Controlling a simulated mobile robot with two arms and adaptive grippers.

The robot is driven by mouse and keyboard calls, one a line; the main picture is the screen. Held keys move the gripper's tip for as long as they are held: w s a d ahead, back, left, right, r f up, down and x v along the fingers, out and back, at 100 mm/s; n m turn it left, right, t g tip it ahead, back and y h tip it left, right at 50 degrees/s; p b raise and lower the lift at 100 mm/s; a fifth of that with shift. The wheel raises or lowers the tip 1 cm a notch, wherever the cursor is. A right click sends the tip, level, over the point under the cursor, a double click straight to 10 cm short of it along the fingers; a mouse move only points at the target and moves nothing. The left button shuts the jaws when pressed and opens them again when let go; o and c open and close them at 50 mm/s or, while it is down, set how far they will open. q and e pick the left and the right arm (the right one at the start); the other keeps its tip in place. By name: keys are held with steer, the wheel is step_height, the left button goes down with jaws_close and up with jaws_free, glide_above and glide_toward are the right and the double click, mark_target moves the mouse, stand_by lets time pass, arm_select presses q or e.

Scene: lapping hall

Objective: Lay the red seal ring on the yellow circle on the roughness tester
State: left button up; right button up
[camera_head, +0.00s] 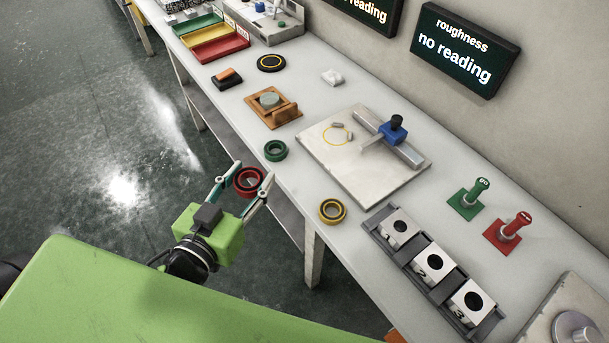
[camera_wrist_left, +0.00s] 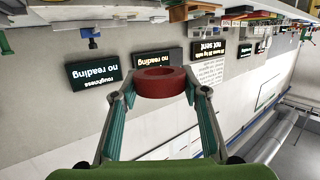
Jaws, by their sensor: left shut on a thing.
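The red seal ring (camera_head: 240,189) is held between the fingers of my left gripper (camera_head: 252,180), in front of the table's near edge, with the floor behind it. It also shows in the left wrist view (camera_wrist_left: 161,88), clasped at both sides by the fingertips. The roughness tester (camera_head: 367,184) is a pale plate on the table, to the right of my gripper. The thin yellow circle (camera_head: 325,141) is drawn on its upper left part, with small grey pieces beside it. A blue carriage (camera_head: 391,133) stands on the tester's rail. My right gripper is out of view.
A green ring (camera_head: 275,151) and a yellow ring (camera_head: 333,211) lie near the table edge, either side of the tester's near corner. A wooden fixture (camera_head: 285,114) stands further back. A numbered block rack (camera_head: 418,262) and green and red handled stamps (camera_head: 507,229) stand to the right.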

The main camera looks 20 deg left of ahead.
arm_select(q)
steer(key=w+b, duration=0.1)
steer(key=w+d+f+b, duration=0.1)
steer(key=shift+w+d+f+b, duration=0.15)
steer(key=shift+w+f+b, duration=0.1)
steer(key=shift+f+b, duration=0.05)
steer(key=w+d+f+p, duration=0.2)
steer(key=w+d, duration=0.1)
steer(key=w, duration=0.2)
glide_above(303, 182)
steer(key=s+a, duration=0.1)
steer(key=f, duration=0.4)
steer(key=shift+s+f, duration=0.15)
steer(key=shift+s, duration=0.05)
steer(key=shift+w+d+f+b, duration=0.25)
steer(key=shift+w+f+b, duration=0.05)
steer(key=shift+f, duration=0.2)
steer(key=f, duration=0.2)
steer(key=w+f, duration=0.1)
steer(key=shift+d+f, duration=0.15)
steer(key=shift+d, duration=0.1)
steer(key=shift+f, duration=0.25)
steer(key=shift+s, duration=0.1)
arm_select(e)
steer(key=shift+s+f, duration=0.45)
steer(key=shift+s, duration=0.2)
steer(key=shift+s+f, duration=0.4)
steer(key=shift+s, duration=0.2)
